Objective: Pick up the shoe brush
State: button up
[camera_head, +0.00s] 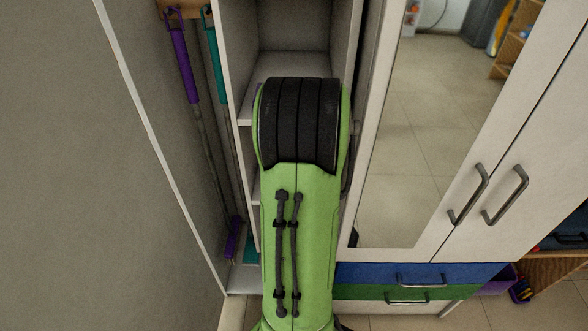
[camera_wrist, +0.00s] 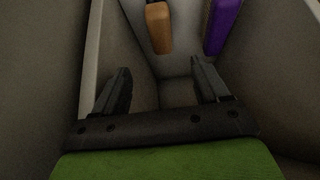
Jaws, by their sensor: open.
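My gripper (camera_wrist: 160,72) shows in the wrist view with its two dark fingers spread apart and nothing between them. Beyond the fingertips, inside a pale narrow compartment, an orange-brown block-like thing (camera_wrist: 158,28) sits near the top of the view. A purple thing (camera_wrist: 223,24) with a dark side lies to its right, cut off by the top edge. Either could be the shoe brush; I cannot tell which. Both are apart from the fingers. In the head view my green arm hides the gripper and much of the shelf.
Pale compartment walls stand close on both sides of my gripper. In the head view, the white shelf unit (camera_head: 243,105) stands behind my arm. Purple-handled (camera_head: 184,65) and teal-handled (camera_head: 217,80) poles stand at left. A mirrored door (camera_head: 425,130) is at right, above blue (camera_head: 370,273) and green (camera_head: 365,292) drawers.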

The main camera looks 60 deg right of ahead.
jog(key=b+x, duration=0.1)
jog(key=x, duration=0.9)
jog(key=shift+f+b, duration=0.1)
jog(key=shift+b, duration=0.3)
jog(key=b+x, duration=0.1)
jog(key=x, duration=0.4)
jog(key=shift+w+d+f, duration=0.15)
jog(key=c, duration=1.1)
jog(key=shift+r, duration=0.65)
jog(key=shift+r+p, duration=0.3)
jog(key=s+a, duration=0.2)
jog(key=a, duration=0.3)
jog(key=s+a, duration=0.3)
jog(key=a, duration=0.2)
jog(key=s+a, duration=0.3)
jog(key=a, duration=0.3)
jog(key=shift+s+a+f, duration=0.1)
